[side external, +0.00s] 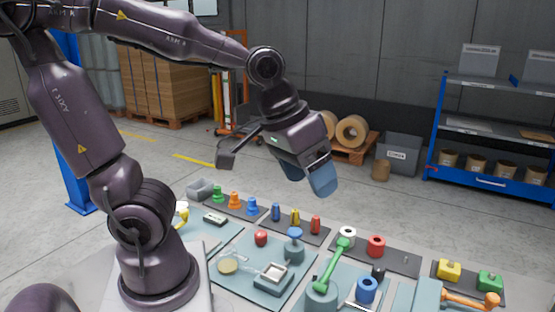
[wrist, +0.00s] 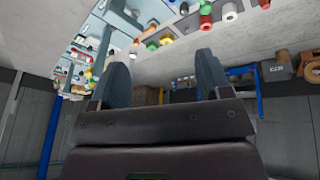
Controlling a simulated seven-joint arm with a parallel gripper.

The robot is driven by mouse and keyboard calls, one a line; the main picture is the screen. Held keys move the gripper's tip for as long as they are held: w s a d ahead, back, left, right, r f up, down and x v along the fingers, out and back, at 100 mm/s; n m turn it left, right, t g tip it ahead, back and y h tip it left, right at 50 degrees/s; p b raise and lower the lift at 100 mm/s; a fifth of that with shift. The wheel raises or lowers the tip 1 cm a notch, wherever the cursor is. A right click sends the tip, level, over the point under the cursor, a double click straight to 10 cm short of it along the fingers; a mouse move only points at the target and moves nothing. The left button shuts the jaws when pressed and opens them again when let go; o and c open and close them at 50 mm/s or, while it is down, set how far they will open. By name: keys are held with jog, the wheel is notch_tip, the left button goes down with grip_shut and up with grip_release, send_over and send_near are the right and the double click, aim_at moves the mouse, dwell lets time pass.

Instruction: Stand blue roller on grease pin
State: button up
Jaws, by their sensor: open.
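The blue roller (side external: 366,289), a short ring with a dark hole, stands at the front right of the bench in the side view. A thin upright pin (side external: 405,259) stands on the dark strip behind it, right of the red roller; it may be the grease pin, but it is too small to be sure. My gripper (side external: 320,180) is high above the back of the bench, apart from everything. The wrist view shows its two blue fingers (wrist: 163,72) spread with nothing between them. I cannot pick out the blue roller there.
A white roller (side external: 347,238) and a red roller (side external: 376,246) share the dark strip. A green lever (side external: 328,268) rises left of the blue roller. An orange-handled lever (side external: 470,299) lies in front.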

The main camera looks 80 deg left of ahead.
jog(key=s+m, duration=0.1)
jog(key=s+r+m, duration=0.1)
jog(key=s, duration=0.1)
jog(key=s+r+t, duration=0.1)
jog(key=shift+s+a+r+m+y, duration=0.25)
jog(key=shift+s+a+m+y, duration=0.1)
jog(key=shift+m+y, duration=0.05)
dwell(1.8)
